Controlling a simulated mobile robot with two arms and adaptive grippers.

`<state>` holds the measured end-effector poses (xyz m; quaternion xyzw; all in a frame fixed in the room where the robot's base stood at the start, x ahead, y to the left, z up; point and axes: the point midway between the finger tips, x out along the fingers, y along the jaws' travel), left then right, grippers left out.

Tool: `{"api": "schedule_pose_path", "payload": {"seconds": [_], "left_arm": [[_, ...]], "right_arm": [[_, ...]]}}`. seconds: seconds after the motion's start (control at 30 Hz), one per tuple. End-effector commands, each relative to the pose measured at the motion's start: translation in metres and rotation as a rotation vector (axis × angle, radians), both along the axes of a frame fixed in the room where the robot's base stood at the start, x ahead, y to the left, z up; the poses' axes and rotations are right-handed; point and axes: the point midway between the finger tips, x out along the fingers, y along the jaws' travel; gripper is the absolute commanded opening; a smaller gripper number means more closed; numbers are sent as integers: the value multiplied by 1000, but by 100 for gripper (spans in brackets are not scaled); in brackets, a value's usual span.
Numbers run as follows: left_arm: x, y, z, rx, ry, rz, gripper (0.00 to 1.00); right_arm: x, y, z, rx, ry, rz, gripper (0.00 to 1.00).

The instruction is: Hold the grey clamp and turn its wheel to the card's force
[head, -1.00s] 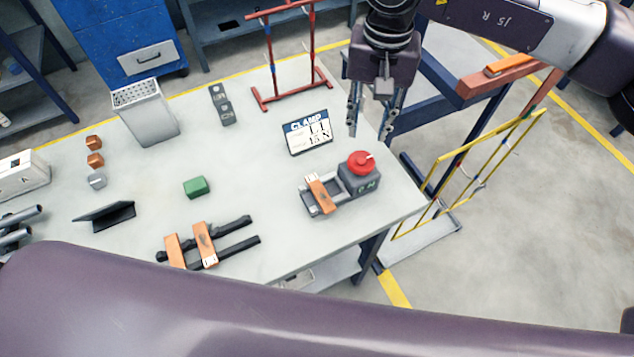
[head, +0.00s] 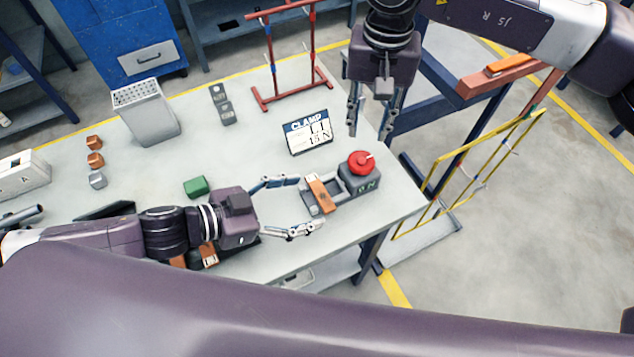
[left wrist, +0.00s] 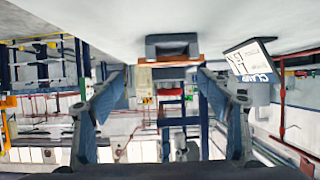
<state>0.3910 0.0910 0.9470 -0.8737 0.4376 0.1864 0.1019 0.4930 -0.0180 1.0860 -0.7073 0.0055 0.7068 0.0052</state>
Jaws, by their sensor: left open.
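The grey clamp (head: 343,186) lies near the table's right front edge, with an orange jaw piece (head: 320,193) at its left and a red wheel (head: 361,162) on the block at its right. The block's small readout is too small to read surely. My left gripper (head: 306,204) is open and empty, its fingertips close to the clamp's left end. The left wrist view shows the clamp (left wrist: 172,44) ahead between the fingers. The white card (head: 309,137), headed CLAMP, stands behind it and seems to read 15 N. My right gripper (head: 370,134) is open and empty, above and behind the clamp.
A green block (head: 196,186) lies behind my left gripper. An orange-jawed bar clamp (head: 209,256) is partly hidden under my left arm. A red rack (head: 290,92) and a grey perforated bin (head: 147,115) stand at the back. A yellow frame (head: 470,175) stands beyond the table's right edge.

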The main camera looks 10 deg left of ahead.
Motion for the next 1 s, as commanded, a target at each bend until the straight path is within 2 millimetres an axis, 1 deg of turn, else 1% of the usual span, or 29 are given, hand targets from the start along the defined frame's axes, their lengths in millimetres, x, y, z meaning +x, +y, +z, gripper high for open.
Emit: {"api": "schedule_pose_path", "payload": {"seconds": [0.03, 0.1, 0.2, 0.47, 0.8, 1.0], "left_arm": [[13, -8, 4, -16, -13, -3, 71], [23, -15, 5, -28, -19, -9, 71], [34, -21, 4, -35, -18, -10, 71], [47, -33, -1, -39, -11, -10, 71], [73, -71, -20, -39, -12, -12, 71], [82, -83, -27, -38, -9, -11, 71]], "right_arm": [[0, 0, 0, 0, 0, 0, 29], [0, 0, 0, 0, 0, 0, 29], [0, 0, 0, 0, 0, 0, 29], [0, 0, 0, 0, 0, 0, 29], [0, 0, 0, 0, 0, 0, 29], [0, 0, 0, 0, 0, 0, 29]]}}
